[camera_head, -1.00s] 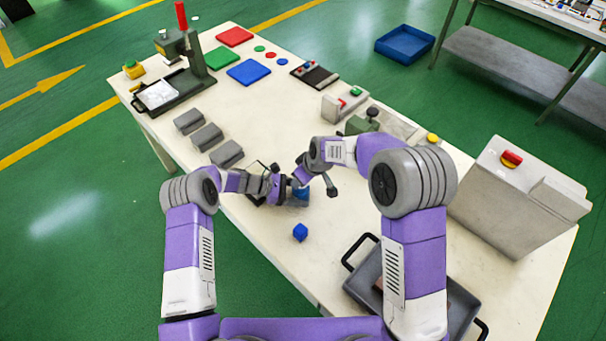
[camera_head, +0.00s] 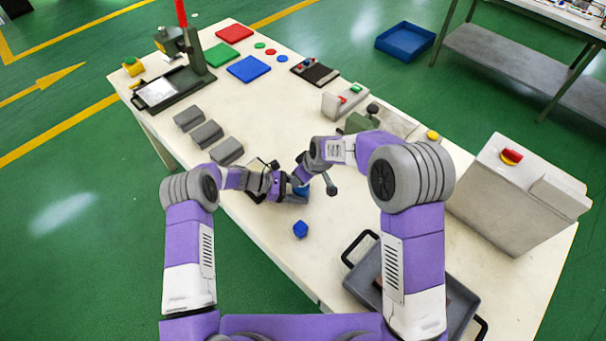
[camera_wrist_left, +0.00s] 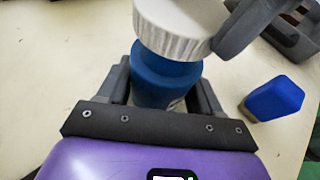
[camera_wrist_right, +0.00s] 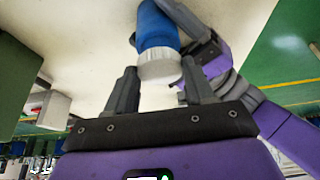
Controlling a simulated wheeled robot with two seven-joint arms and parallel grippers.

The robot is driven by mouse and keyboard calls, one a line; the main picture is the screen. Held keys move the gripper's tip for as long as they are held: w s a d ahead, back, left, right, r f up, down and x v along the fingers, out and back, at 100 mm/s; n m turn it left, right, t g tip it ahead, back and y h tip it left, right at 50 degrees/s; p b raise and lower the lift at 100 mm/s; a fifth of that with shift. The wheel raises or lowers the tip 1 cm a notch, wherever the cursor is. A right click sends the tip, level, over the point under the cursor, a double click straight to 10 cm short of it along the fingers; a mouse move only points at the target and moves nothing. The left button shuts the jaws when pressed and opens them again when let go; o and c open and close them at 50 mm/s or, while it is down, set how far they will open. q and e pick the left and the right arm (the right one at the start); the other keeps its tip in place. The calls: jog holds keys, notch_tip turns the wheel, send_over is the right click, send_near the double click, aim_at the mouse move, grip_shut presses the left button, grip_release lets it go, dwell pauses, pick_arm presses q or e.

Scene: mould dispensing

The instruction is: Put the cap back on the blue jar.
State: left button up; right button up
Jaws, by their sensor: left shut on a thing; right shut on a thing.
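The blue jar (camera_wrist_left: 165,85) stands between the fingers of my left gripper (camera_wrist_left: 160,82), which is shut on it. The white ribbed cap (camera_wrist_left: 182,28) is at the jar's mouth, covering it in the left wrist view. My right gripper (camera_wrist_right: 160,68) is shut on the cap (camera_wrist_right: 160,66). In the right wrist view the jar (camera_wrist_right: 155,27) is in line beyond the cap. I cannot tell whether the cap touches the jar or is seated. In the head view the jar (camera_head: 301,190) is partly hidden by both grippers.
A small blue block (camera_head: 300,229) lies on the table near the front edge, close to the jar. A grey tray (camera_head: 462,312) with black handles is at front right. Several grey blocks (camera_head: 207,135) lie to the left. A grey box with a red button (camera_head: 490,200) stands at right.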

jog(key=m, duration=0.2)
jog(key=m+h, duration=0.1)
jog(key=shift+s+a+f+t, duration=0.15)
jog(key=shift+s+a+t, duration=0.05)
jog(key=shift+a+t, duration=0.1)
jog(key=m+h, duration=0.1)
jog(key=m, duration=0.1)
jog(key=m+h, duration=0.1)
jog(key=m, duration=0.2)
jog(key=shift+a+t, duration=0.15)
jog(key=shift+t, duration=0.15)
jog(key=m+h, duration=0.1)
jog(key=m, duration=0.3)
jog(key=shift+a, duration=0.1)
jog(key=m+h, duration=0.1)
jog(key=m, duration=0.1)
jog(key=m+h, duration=0.1)
jog(key=m, duration=0.1)
jog(key=shift+w+a+g, duration=0.1)
jog(key=shift+w+g, duration=0.05)
jog(key=shift+g, duration=0.25)
jog(key=o, duration=1)
